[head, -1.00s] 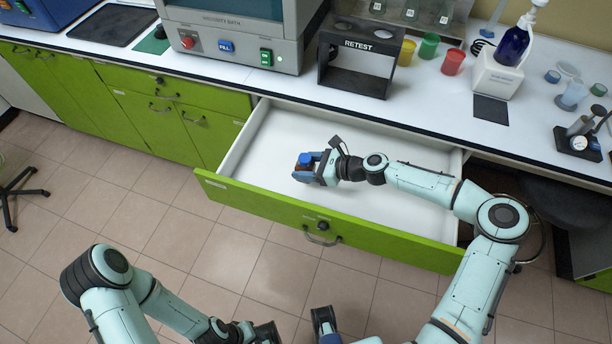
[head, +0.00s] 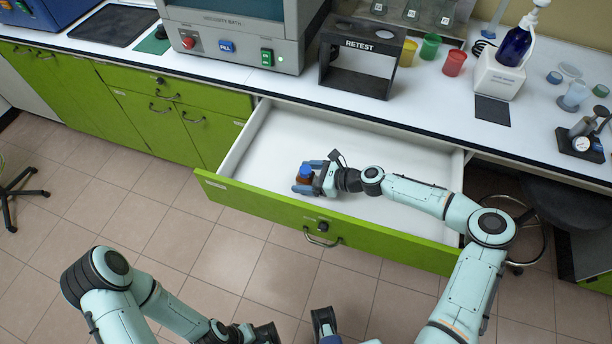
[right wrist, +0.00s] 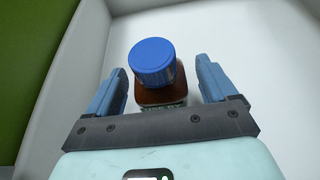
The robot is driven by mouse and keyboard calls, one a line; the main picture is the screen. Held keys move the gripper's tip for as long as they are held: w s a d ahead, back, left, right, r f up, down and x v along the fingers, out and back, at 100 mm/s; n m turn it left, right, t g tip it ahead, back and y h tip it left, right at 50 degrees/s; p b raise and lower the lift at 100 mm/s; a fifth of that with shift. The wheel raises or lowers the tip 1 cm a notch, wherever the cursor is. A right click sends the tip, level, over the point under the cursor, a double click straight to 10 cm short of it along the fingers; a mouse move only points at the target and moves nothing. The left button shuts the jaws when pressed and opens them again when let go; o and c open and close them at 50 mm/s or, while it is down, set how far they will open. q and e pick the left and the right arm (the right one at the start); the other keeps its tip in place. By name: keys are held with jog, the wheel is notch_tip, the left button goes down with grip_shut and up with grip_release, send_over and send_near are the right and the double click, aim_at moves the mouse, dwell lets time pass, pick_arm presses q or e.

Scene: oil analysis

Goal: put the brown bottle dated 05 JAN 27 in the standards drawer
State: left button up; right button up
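The brown bottle with a blue cap (head: 305,174) stands inside the open drawer (head: 262,208), near its front panel. In the right wrist view the bottle (right wrist: 158,96) is upright on the white drawer floor. My right gripper (head: 308,178) is open around it, one finger on each side. The right wrist view shows gaps between both fingers (right wrist: 166,88) and the bottle. The date on its label is not readable. My left arm is at the bottom left of the head view, its gripper partly cut off at the bottom edge, its opening unclear.
The rest of the drawer floor is bare. On the counter behind are a RETEST rack (head: 358,62), a viscosity bath (head: 240,38), yellow, green and red cups, and a blue pump bottle (head: 514,45). A dark stool (head: 565,205) stands at the right.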

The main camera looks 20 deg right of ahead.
jog(key=shift+r, duration=0.15)
jog(key=shift+s+d+r, duration=0.1)
jog(key=shift+d, duration=0.15)
jog(key=v, duration=1.1)
jog(key=shift+p, duration=0.4)
jog(key=shift+s+d+r, duration=0.1)
jog(key=shift+s+d, duration=0.05)
